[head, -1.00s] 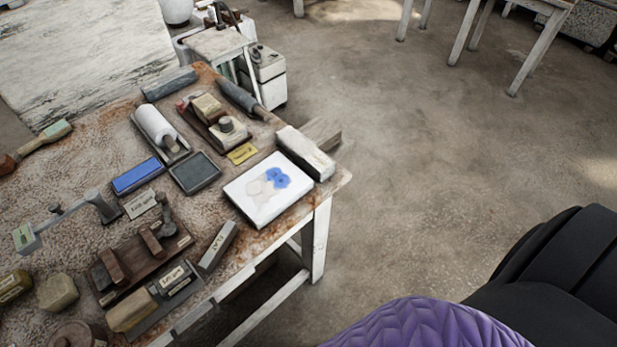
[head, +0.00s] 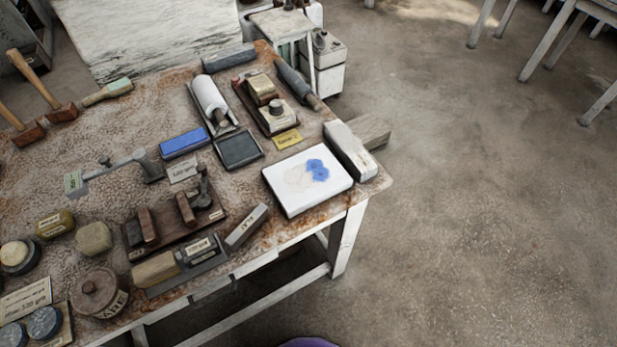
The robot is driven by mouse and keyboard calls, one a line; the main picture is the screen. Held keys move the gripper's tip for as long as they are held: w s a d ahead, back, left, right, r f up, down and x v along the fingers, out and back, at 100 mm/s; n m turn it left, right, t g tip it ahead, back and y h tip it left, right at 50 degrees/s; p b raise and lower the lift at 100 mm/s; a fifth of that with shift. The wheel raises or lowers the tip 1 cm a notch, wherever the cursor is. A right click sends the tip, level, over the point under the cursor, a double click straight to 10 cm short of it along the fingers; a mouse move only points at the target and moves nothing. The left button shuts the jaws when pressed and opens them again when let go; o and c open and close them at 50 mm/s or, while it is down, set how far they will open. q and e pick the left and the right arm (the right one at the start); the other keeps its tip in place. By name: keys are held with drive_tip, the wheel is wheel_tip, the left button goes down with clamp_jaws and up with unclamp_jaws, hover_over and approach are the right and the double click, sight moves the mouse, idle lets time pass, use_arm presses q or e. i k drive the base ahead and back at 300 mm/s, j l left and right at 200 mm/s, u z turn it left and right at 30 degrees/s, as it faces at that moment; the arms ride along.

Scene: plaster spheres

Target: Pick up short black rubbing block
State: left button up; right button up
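No gripper of mine shows in the head view. A dark wooden tray (head: 172,236) on the workbench holds several small blocks. Among them are a short dark block (head: 133,233) at its left end, a brown block (head: 147,226) beside it, and another brown block (head: 186,209) further right. A flat black square pad (head: 239,150) lies behind the tray, near the blue block. I cannot tell for certain which of these is the short black rubbing block. Nothing is held in view.
The crowded workbench (head: 60,172) also bears a blue block (head: 184,142), a white slab with blue marks (head: 300,196), a grey labelled bar (head: 247,227), a round lidded pot (head: 97,292) and mallets (head: 42,82).

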sight(206, 248)
drive_tip(key=u, duration=1.2)
